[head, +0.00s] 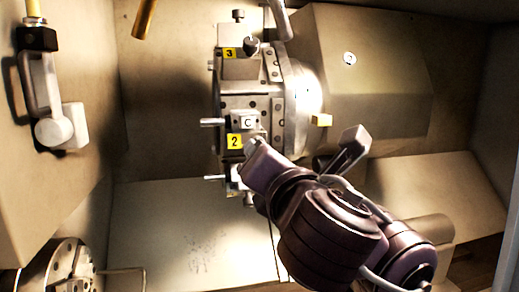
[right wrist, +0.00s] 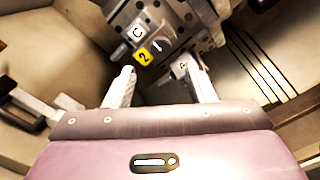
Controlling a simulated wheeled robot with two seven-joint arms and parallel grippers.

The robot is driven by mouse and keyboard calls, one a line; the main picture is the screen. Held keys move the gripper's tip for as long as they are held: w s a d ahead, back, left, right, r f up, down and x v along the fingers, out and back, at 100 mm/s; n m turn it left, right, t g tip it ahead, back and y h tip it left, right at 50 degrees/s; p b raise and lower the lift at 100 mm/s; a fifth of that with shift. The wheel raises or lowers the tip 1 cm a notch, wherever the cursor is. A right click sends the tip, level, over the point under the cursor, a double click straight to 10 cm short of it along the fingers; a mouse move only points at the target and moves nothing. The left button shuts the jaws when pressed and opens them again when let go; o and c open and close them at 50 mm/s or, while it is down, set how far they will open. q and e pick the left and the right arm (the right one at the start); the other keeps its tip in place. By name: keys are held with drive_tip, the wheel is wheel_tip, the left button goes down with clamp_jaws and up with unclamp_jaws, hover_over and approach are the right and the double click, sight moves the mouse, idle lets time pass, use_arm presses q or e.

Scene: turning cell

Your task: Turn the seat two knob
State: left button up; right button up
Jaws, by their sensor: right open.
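The turret (head: 240,102) stands at the centre of the head view, with a yellow "2" label (head: 234,141) below a "C" plate (head: 248,121). In the right wrist view the "2" label (right wrist: 144,57) has a small pale bar-shaped knob (right wrist: 158,46) beside it. In the head view my finger mostly hides that spot. My right gripper (head: 303,143) is open. In the right wrist view its fingers (right wrist: 158,70) are spread, with the seat two face beyond and between them; I see no grip on the knob. My left gripper is not in view.
A yellow "3" label (head: 229,54) and a dark knob (head: 250,46) sit higher on the turret. A grey handle (head: 52,110) is on the left wall. A chuck (head: 68,268) is at lower left. The sloped housing (head: 375,75) is at right. Free room lies left of the turret.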

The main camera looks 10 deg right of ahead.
drive_tip(key=w, duration=0.7)
drive_tip(key=shift+w+b, duration=0.25)
drive_tip(key=shift+b, duration=0.2)
drive_tip(key=shift+f, duration=0.1)
drive_tip(key=c, duration=1)
